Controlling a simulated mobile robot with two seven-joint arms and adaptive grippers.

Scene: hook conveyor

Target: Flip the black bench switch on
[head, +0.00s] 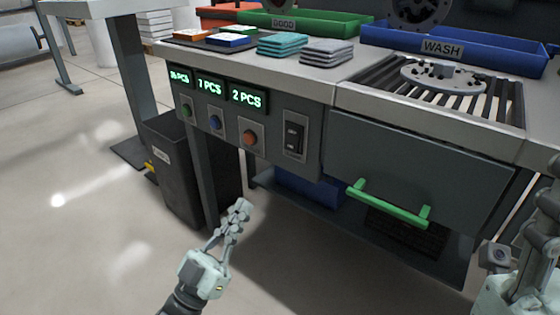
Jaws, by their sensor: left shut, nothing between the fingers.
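The black bench switch (293,138) is a rocker in a grey plate on the bench's front panel, right of the buttons. I cannot tell its on or off position from here. My left gripper (241,207) is shut and empty, in front of and below the panel, left of the switch and apart from it. My right arm shows at the right edge; its fingertips are not clearly visible.
Green, blue and orange buttons (249,138) sit under lit counters (247,97). A green drawer handle (390,204) juts out at right. A dark bin (180,165) stands at left. Folded cloths (327,52) and a blue WASH tray (455,48) are on top.

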